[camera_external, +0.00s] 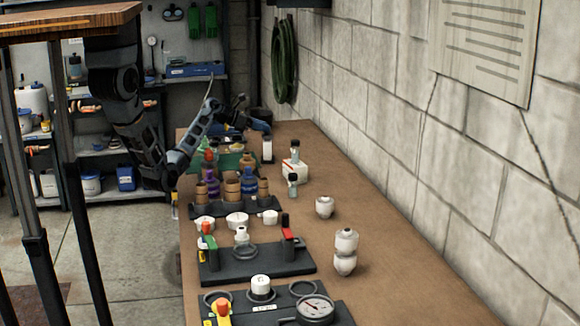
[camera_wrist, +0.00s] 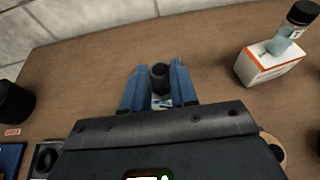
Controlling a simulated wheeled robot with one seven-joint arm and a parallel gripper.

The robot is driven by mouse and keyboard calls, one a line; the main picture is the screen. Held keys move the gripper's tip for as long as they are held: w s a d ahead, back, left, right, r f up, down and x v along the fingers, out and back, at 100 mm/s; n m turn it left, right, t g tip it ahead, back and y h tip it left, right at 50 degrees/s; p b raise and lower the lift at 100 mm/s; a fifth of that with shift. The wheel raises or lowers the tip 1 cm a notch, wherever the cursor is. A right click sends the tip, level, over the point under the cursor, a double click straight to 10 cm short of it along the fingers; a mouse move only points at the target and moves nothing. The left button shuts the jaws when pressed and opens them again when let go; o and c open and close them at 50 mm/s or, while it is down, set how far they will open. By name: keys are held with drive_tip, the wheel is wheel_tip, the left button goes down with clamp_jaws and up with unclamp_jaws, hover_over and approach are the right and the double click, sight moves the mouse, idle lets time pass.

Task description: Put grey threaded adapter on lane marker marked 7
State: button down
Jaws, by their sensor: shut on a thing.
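My gripper (camera_wrist: 159,82) has its blue fingers closed around a dark cylindrical piece (camera_wrist: 160,73). A pale patch shows below its dark top. I cannot tell whether this piece is the grey threaded adapter. In the external view my gripper (camera_external: 260,125) is at the far end of the bench, low over the top. A small white bottle with a dark top (camera_external: 267,150) shows just below it, and may be the same piece. I cannot read a 7 on any marker, so the lane marker cannot be picked out.
A white box (camera_external: 296,171) with a dark-capped vial is nearby, also in the wrist view (camera_wrist: 267,64). A dark rack (camera_external: 231,209), a black stand (camera_external: 257,263) and a gauge panel (camera_external: 318,310) line the left side. The bench right of them is mostly clear, beside the block wall.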

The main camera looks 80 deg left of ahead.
drive_tip(key=shift+f, duration=0.2)
drive_tip(key=c, duration=0.9)
unclamp_jaws()
drive_tip(key=shift+f, duration=0.1)
drive_tip(key=v, duration=1.2)
